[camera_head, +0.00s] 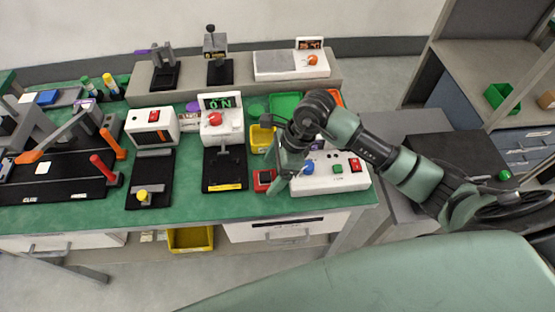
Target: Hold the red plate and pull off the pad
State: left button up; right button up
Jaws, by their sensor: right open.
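A small red piece (264,180), which may be the red plate, lies near the front edge of the green bench (240,207), between a black fixture and a white button box. It has a darker patch on top; I cannot make out a separate pad. My right gripper (278,187) is open and points down just right of the red piece, partly in front of it. I cannot tell whether they touch. It looks empty. My left gripper is not in view.
The white button box (335,182) stands close on the right of my right gripper. The black fixture with an "ON" display (220,102) stands on the left. Yellow (262,138) and green bins (285,104) sit behind. Lever fixtures crowd the bench's left side.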

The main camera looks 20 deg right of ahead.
jog(key=shift+x, duration=1)
jog(key=shift+c, duration=0.3)
jog(key=shift+r, duration=0.1)
jog(key=c, duration=1.4)
